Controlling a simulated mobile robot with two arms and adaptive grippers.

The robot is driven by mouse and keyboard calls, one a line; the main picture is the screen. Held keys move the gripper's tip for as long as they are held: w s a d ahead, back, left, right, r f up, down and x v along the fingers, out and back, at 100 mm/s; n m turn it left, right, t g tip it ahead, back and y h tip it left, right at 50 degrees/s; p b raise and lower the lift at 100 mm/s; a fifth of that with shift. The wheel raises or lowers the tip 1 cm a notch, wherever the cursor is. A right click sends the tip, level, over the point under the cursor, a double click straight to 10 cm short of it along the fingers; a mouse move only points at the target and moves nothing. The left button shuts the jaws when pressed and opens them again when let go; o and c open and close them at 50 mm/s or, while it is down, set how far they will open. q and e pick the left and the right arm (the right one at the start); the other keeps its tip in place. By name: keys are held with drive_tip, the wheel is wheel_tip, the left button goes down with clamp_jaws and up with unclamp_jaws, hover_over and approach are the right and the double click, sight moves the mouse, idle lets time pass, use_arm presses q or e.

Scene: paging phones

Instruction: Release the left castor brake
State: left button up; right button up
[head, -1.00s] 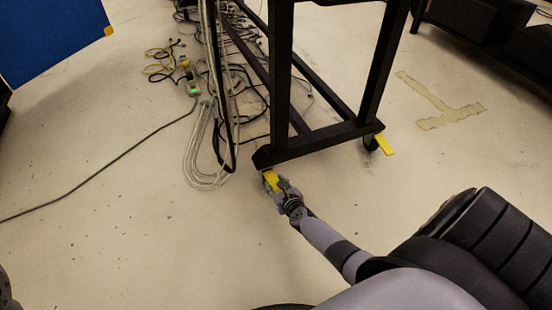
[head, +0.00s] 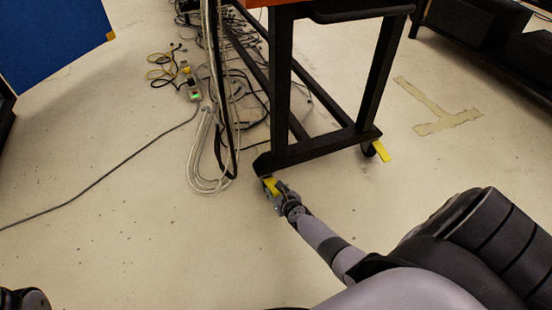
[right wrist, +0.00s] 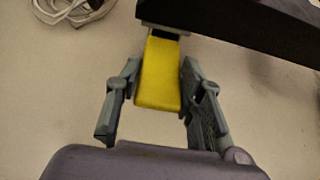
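The left castor's yellow brake pedal (head: 271,186) sticks out below the near left corner of the black cart frame (head: 318,145). In the right wrist view the pedal (right wrist: 159,75) is large and central, under the dark frame bar (right wrist: 235,35). My right gripper (head: 276,188) is at this pedal. In the wrist view its fingers (right wrist: 160,72) stand apart, one on each side of the pedal, with narrow gaps at the tips. The castor wheel is hidden. My left gripper is not seen; only a dark part of mine shows at the bottom left.
The right castor has another yellow pedal (head: 383,151). Looped cables (head: 207,165) lie on the floor left of the cart, with a power strip (head: 193,92) behind. A blue panel (head: 55,35) stands at the far left. The floor in front is clear.

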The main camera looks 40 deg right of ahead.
drive_tip(key=o, duration=0.4)
drive_tip(key=shift+a+r, duration=0.2)
drive_tip(key=shift+s, duration=0.2)
drive_tip(key=s+a, duration=0.2)
drive_tip(key=s, duration=1)
drive_tip(key=shift+s+a, duration=0.15)
drive_tip(key=shift+a, duration=0.15)
drive_tip(key=shift+r, duration=0.1)
